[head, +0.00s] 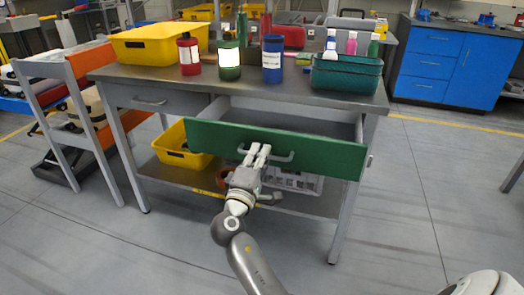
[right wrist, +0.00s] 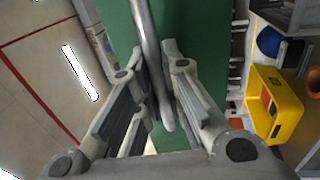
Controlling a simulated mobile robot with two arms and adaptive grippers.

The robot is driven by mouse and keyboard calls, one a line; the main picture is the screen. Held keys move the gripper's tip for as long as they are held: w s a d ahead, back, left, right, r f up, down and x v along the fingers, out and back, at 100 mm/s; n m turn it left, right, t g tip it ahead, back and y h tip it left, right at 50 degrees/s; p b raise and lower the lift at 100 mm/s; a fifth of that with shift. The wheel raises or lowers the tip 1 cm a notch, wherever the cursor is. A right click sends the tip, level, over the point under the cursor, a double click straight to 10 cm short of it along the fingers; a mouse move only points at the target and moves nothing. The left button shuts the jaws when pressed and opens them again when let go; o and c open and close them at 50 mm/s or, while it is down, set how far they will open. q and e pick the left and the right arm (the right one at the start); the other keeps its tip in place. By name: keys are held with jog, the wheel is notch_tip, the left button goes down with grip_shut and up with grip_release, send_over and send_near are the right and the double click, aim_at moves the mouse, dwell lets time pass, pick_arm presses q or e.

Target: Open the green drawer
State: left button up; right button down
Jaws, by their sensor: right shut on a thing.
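The green drawer (head: 325,152) stands pulled out of the metal table, and its grey inside shows behind the green front. Its grey bar handle (head: 284,158) is on the middle of the front. My right gripper (head: 258,152) is at the left part of the handle, with its fingers shut on the bar. In the right wrist view the green front (right wrist: 199,22) fills the middle, and the handle (right wrist: 147,35) runs down between the fingers of the right gripper (right wrist: 160,88). My left gripper is not in view.
The table top (head: 200,83) carries a yellow bin (head: 147,48), a red bottle (head: 189,55), a green jar (head: 229,70), a blue bottle (head: 272,60) and a teal basket (head: 346,75). A yellow bin (head: 172,152) and a white crate (head: 308,184) sit on the lower shelf. The floor in front is clear.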

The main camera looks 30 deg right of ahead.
jog(key=shift+v, duration=0.85)
jog(key=shift+r, duration=0.1)
jog(key=c, duration=1.5)
grip_release()
jog(key=shift+c, duration=0.2)
jog(key=v, duration=0.7)
jog(key=shift+s+a, duration=0.2)
